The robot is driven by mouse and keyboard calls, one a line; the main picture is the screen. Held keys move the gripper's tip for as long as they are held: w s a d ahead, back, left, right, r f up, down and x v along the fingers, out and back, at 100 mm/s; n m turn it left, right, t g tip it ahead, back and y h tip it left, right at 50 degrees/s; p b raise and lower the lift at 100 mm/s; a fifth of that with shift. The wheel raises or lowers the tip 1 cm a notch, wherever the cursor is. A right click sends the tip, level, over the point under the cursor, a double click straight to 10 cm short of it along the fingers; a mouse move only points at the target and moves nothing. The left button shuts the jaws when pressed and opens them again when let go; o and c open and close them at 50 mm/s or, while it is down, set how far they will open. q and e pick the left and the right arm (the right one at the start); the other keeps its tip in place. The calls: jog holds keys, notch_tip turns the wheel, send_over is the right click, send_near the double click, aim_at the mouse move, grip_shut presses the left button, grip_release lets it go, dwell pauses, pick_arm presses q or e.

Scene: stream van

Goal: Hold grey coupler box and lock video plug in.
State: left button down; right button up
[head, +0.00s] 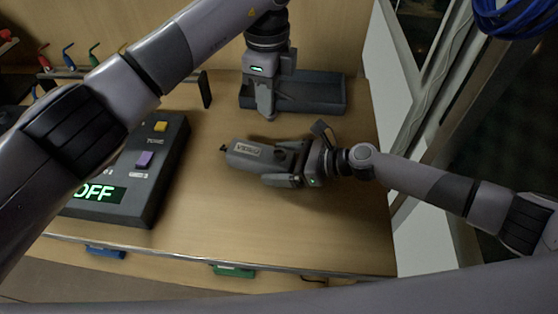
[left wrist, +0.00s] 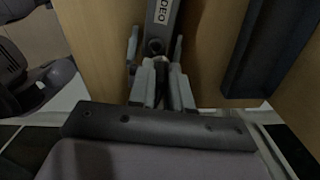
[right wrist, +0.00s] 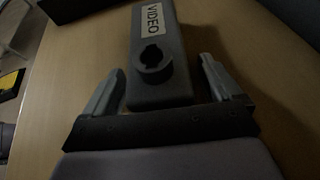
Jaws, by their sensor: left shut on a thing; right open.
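The grey coupler box (head: 243,154) with a white VIDEO label lies on the table. In the right wrist view the box (right wrist: 160,95) shows a round raised socket with a notched, empty hole. My right gripper (head: 283,167) is open, with one finger on each side of the box's near end; the right wrist view shows gaps beside it. My left gripper (head: 266,115) points down beyond the box, apart from it. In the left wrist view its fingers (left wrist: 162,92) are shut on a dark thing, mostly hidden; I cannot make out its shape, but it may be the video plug.
A dark open tray (head: 325,108) stands at the back, just behind my left gripper. A control panel (head: 170,180) with yellow and purple buttons and an OFF display is at left. Coloured hooks line the back left. The table's front right is clear.

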jog(key=shift+a, duration=0.2)
jog(key=c, duration=1.2)
pick_arm(q)
jog(key=m, duration=0.2)
jog(key=f+m, duration=0.1)
jog(key=m, duration=0.1)
jog(key=d+m, duration=0.1)
jog(key=m, duration=0.2)
jog(key=shift+s+f, duration=0.15)
pick_arm(e)
jog(key=shift+c, duration=0.2)
pick_arm(q)
jog(key=m, duration=0.2)
jog(key=f+m, duration=0.1)
jog(key=m, duration=0.2)
jog(key=d+m, duration=0.1)
jog(key=m, duration=0.2)
jog(key=shift+s+f, duration=0.15)
jog(key=shift+f, duration=0.2)
